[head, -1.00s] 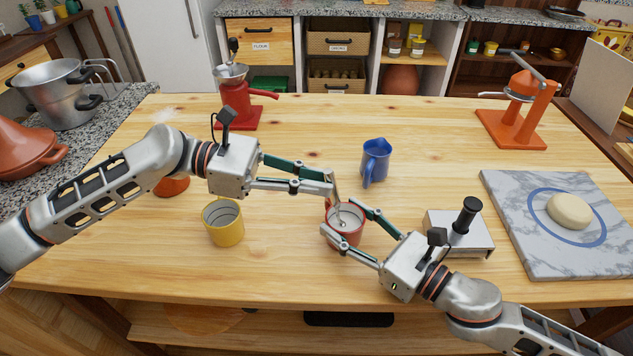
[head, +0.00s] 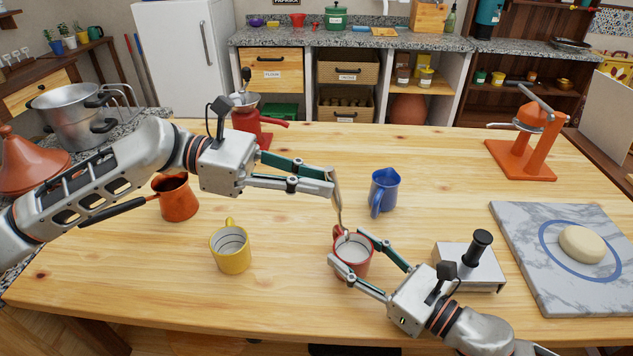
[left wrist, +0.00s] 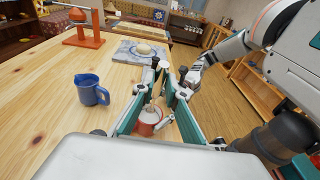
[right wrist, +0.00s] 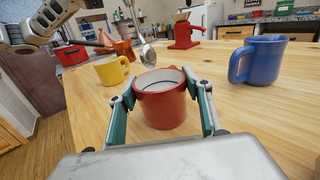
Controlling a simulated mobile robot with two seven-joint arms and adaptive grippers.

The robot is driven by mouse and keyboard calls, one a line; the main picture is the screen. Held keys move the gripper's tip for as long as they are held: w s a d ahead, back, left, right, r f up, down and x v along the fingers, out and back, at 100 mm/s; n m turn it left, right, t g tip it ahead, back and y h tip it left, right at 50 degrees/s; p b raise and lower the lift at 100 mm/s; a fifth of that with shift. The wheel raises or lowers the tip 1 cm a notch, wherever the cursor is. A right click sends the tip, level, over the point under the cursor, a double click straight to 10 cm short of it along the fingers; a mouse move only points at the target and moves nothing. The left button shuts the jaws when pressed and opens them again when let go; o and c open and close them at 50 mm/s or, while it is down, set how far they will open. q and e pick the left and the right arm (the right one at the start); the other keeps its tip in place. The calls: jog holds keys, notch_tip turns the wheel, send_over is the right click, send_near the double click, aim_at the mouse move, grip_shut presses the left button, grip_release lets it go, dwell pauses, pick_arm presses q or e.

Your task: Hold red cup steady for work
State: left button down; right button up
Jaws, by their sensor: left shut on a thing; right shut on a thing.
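The red cup (head: 354,262) stands upright on the wooden table. My right gripper (head: 349,246) is shut on it, one finger on each side; the right wrist view shows the cup (right wrist: 165,108) between the fingers. The cup's inside looks pale, with a dark ring. My left gripper (head: 331,182) is shut on the handle of a metal spoon (head: 339,212) above the cup. The spoon hangs bowl down; in the right wrist view its bowl (right wrist: 148,55) shows above and behind the cup's far rim. The left wrist view shows the spoon (left wrist: 155,95) between the fingers.
A yellow mug (head: 230,252) stands left of the cup and a blue pitcher (head: 384,190) behind it. A metal box with a black knob (head: 466,264) is close by my right gripper. A marble board (head: 540,275) with dough lies right. An orange pot (head: 175,200) stands left.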

jog(key=o, duration=1.5)
pick_arm(q)
notch_tip(320, 180, up, 4)
pick_arm(e)
jog(key=v, duration=1.1)
jog(key=shift+s+d, duration=0.25)
jog(key=shift+d, duration=0.05)
jog(key=shift+s+d, duration=0.1)
jog(key=shift+s, duration=0.05)
